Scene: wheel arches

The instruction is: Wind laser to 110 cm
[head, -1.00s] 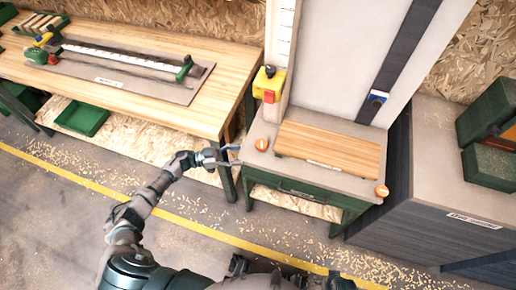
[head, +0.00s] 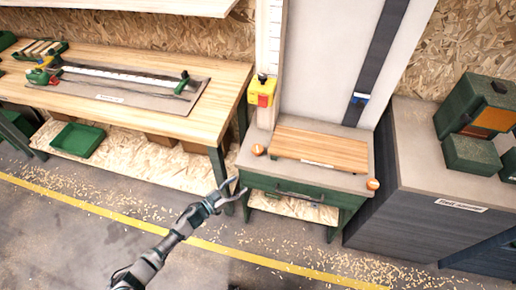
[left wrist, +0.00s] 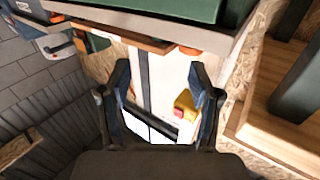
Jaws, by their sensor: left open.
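A tall pale panel stands behind the green bench, with a white ruled scale (head: 269,40) on its left. A yellow box with a red front (head: 262,90) sits at the scale's foot; it also shows in the left wrist view (left wrist: 184,106). A small blue and white piece (head: 359,98) sits low on the dark vertical strip (head: 390,50). I cannot tell which part is the laser. Round orange knobs sit at the bench top's left (head: 258,150) and right (head: 373,184) corners. My left gripper (head: 240,187) is open and empty, apart from the bench's left front; its fingers frame the left wrist view (left wrist: 160,68).
A wooden board (head: 320,148) lies on the green bench (head: 300,190). A wooden workbench (head: 215,88) with a long ruled fixture (head: 125,83) stands left. A dark grey cabinet (head: 405,200) with green boxes stands right. The floor in front is clear but for shavings.

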